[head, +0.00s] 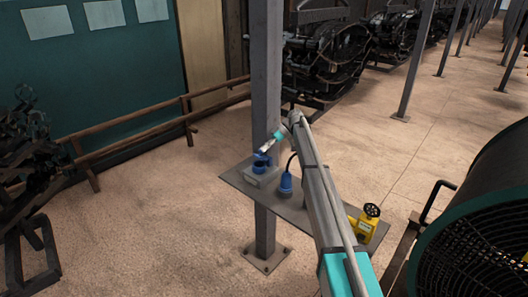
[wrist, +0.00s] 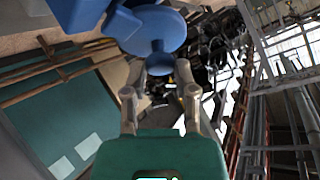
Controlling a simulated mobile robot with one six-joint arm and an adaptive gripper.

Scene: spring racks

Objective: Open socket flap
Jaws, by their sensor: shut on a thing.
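The socket (head: 261,173) is a grey box with a blue round front, standing on the left part of a grey shelf by the steel post. Its blue flap (head: 262,156) stands up, apart from the blue ring at the upper edge. My gripper (head: 267,149) is at the flap from above. In the wrist view the flap is a blue disc (wrist: 152,28) at the top, with a tab between the fingertips of my gripper (wrist: 160,70). The fingers are shut on this tab. The socket's inside is not clearly seen.
A blue plug (head: 286,184) with a dark cable stands right of the socket. A yellow valve device (head: 364,226) with a black handwheel is at the shelf's (head: 295,210) right end. The steel post (head: 266,80) rises behind. A large dark drum (head: 480,220) is at right.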

